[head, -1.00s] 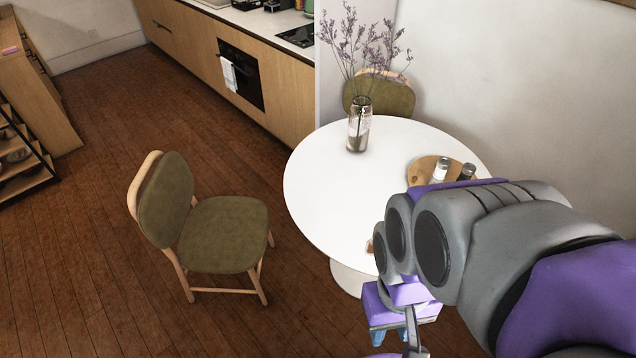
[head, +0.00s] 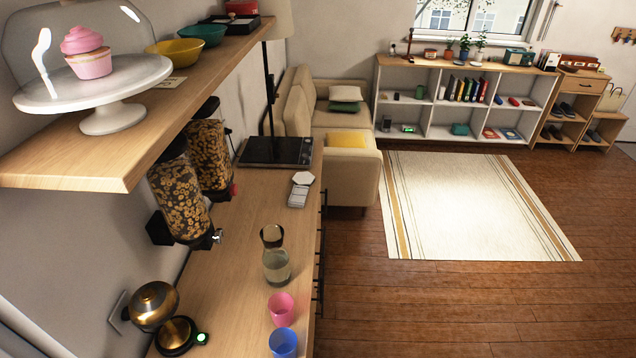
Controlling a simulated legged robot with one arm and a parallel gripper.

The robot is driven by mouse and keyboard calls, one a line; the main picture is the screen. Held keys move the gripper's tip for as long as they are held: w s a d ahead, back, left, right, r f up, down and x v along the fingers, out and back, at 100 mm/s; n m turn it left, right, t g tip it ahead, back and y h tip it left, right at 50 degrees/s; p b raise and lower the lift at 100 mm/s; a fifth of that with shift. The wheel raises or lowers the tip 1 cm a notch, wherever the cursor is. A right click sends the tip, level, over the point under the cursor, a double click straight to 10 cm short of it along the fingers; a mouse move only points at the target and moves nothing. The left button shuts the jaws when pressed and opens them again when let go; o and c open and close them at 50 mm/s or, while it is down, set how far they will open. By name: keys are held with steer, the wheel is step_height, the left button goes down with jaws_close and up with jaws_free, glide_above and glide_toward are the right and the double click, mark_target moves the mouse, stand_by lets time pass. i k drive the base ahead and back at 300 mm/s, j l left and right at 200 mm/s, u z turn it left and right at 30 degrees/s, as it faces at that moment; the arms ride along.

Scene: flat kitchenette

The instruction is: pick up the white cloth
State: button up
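No white cloth shows in the head view now. My gripper and arm are not in view either, so what the gripper holds cannot be seen.
A sofa (head: 352,178) stands beyond. The rug (head: 470,205) and wooden floor (head: 450,300) are clear.

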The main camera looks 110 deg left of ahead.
mark_target(297, 197)
steer(key=u, duration=3.65)
steer(key=i+l+z, duration=1)
steer(key=z, duration=0.2)
steer(key=i+u, duration=0.3)
steer(key=i, duration=0.15)
steer(key=i+l+u, duration=0.2)
steer(key=i+u, duration=0.15)
steer(key=i+j+u, duration=0.15)
steer(key=u, duration=0.25)
steer(key=i+j+u, duration=0.1)
steer(key=i+u, duration=0.45)
steer(key=u, duration=0.2)
steer(key=i+u, duration=0.35)
steer(key=k, duration=0.1)
